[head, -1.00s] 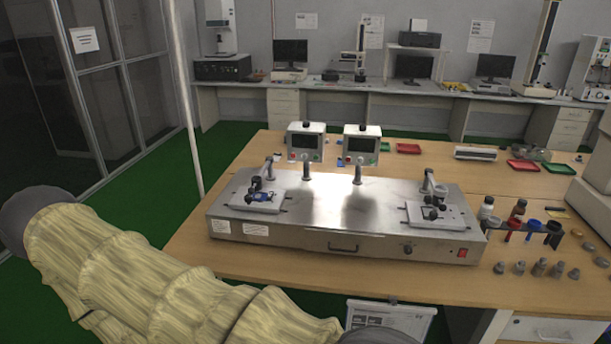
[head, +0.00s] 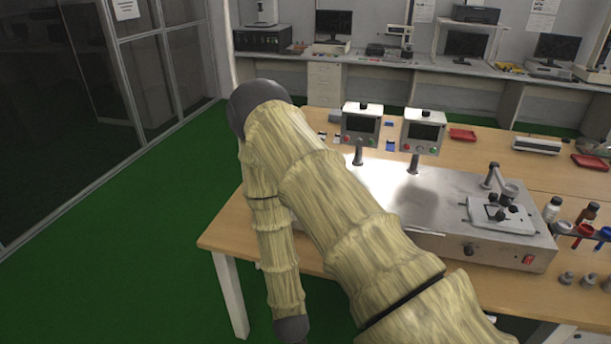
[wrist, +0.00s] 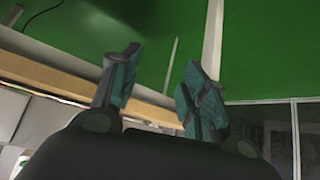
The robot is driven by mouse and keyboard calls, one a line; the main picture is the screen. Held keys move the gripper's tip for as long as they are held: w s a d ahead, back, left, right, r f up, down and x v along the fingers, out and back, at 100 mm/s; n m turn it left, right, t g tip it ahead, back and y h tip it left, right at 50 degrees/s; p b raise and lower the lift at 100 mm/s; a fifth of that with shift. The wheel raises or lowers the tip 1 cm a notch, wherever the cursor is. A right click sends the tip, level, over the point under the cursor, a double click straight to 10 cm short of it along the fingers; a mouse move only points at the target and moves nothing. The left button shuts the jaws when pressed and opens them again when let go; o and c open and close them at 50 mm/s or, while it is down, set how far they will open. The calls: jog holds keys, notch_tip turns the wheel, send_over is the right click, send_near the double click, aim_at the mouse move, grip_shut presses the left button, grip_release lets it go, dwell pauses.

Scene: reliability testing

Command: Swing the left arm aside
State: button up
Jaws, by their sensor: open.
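The steel tester (head: 440,215) stands on the wooden table, and my padded arm crosses in front of its left half in the head view. The left station and its swing arm are hidden behind my arm. The right station's small jointed arm (head: 492,178) stands over its white plate (head: 503,216) at the tester's right end. In the wrist view my gripper (wrist: 160,75) is open, with nothing between its two teal-lined fingers. The wrist view shows green floor and a table edge beyond them, and no part of the tester that I can make out.
Two display boxes (head: 361,124) (head: 425,131) stand on posts along the tester's back edge. Bottles (head: 551,209) and coloured holders (head: 583,232) stand right of the tester. Green floor (head: 165,230) is free left of the table (head: 225,232), up to the glass partition (head: 60,110).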

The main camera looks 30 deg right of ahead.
jog(key=w+d+r+m+t+h, duration=0.1)
jog(key=w+d+r+m+h, duration=0.5)
jog(key=w+r, duration=0.55)
jog(key=w+d+r+m+t+h, duration=0.1)
jog(key=w+d+r+m+h, duration=0.55)
jog(key=r, duration=0.75)
jog(key=shift+n+y, duration=0.55)
jog(key=shift+n, duration=0.4)
jog(key=p+x, duration=0.1)
jog(key=x, duration=0.3)
jog(key=w+p+x, duration=0.1)
jog(key=x, duration=0.3)
jog(key=a+p+x, duration=0.1)
jog(key=p+x, duration=0.1)
jog(key=x, duration=0.2)
jog(key=shift+w+d, duration=0.15)
jog(key=shift+w, duration=0.3)
jog(key=shift+c, duration=0.4)
grip_shut()
